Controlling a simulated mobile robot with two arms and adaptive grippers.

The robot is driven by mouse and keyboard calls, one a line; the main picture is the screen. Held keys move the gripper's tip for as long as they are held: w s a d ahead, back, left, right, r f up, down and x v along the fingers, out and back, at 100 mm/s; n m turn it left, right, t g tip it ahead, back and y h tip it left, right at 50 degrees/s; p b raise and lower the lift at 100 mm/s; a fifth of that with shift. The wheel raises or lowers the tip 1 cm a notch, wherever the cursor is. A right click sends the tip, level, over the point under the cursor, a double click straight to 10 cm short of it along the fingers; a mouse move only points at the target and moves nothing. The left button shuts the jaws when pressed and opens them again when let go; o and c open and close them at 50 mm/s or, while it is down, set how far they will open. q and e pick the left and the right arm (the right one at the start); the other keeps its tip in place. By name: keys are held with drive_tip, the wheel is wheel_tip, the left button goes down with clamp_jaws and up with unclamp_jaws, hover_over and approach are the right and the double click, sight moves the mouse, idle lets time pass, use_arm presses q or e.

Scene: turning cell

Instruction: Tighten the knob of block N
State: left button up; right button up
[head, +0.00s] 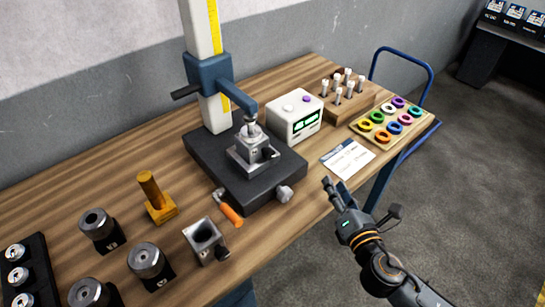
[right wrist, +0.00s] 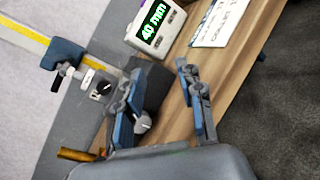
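A grey metal block (head: 250,152) with a dark side knob (head: 269,153) sits on the black plate of the measuring stand, under its arm. It shows in the right wrist view (right wrist: 91,77), with its dark knob (right wrist: 103,88) facing the camera. A second hollow grey block (head: 203,238) with a dark knob (head: 222,254) stands nearer on the table. The letters on the blocks are too small to read, so I cannot tell which is N. My left gripper is out of view.
The stand's black base (head: 220,172) has a grey side knob (head: 285,193). A white display box (head: 294,118) reads 40 mm.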

drive_tip(key=s+a+r+n+y, duration=0.1)
drive_tip(key=a+r+n+y, duration=0.4)
drive_tip(key=n, duration=0.6)
drive_tip(key=n+g+y+p, duration=0.2)
drive_tip(key=n+y+p, duration=0.1)
drive_tip(key=n, duration=0.3)
approach(271, 156)
drive_tip(key=p+x, duration=0.1)
drive_tip(key=x, duration=0.7)
drive_tip(key=shift+r, duration=0.15)
drive_tip(key=shift+w+a, duration=0.4)
drive_tip(key=shift+w, duration=0.1)
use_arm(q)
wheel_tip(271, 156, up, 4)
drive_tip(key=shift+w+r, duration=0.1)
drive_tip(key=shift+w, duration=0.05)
use_arm(e)
clamp_jaws()
